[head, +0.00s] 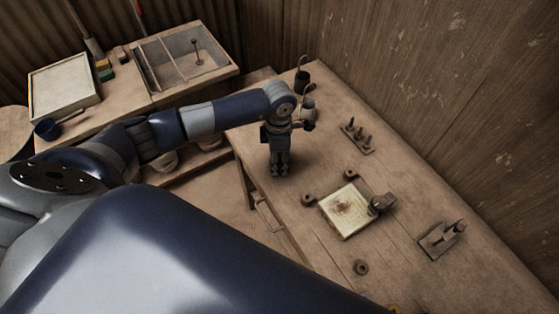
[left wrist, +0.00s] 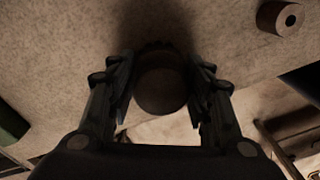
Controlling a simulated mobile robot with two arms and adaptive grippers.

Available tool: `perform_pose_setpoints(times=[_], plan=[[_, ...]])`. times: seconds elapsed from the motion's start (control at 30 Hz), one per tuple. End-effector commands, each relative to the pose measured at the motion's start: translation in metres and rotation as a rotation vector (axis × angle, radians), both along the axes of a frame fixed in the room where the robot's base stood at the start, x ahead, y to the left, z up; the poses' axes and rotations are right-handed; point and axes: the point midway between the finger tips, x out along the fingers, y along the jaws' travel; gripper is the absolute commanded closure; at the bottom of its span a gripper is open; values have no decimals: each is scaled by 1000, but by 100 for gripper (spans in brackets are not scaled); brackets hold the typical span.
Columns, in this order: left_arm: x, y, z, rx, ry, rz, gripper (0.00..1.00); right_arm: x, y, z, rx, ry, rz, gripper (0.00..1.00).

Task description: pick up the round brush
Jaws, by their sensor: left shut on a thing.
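My left gripper (head: 279,172) points straight down over the near left edge area of the wooden workbench (head: 400,275). In the left wrist view its two fingers (left wrist: 160,100) are closed on the sides of a dark round thing, which I take to be the round brush (left wrist: 160,91). Only the brush's round top end shows, dark and in shadow. In the head view the brush is hardly visible among the fingers. Whether it touches the bench I cannot tell. My right gripper is not in view.
A pale square tile (head: 342,214) lies mid-bench, with round knobs around it. A side bench holds a glazed frame (head: 160,70) and a white panel (head: 62,85).

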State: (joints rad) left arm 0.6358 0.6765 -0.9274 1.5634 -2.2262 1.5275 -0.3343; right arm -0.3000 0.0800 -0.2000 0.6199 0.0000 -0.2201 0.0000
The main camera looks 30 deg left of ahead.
Motion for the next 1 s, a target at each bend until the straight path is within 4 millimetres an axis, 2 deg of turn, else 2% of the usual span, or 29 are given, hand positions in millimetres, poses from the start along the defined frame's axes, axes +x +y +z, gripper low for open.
perform_pose_setpoints(times=[0.33, 0.53, 1.0], plan=[[1, 0, 6, -1, -2, 0, 78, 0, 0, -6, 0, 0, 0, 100], [2, 1, 31, 1, -9, -2, 78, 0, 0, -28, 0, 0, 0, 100], [-94, -32, 40, -1, -1, -5, 78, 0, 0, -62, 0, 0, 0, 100]])
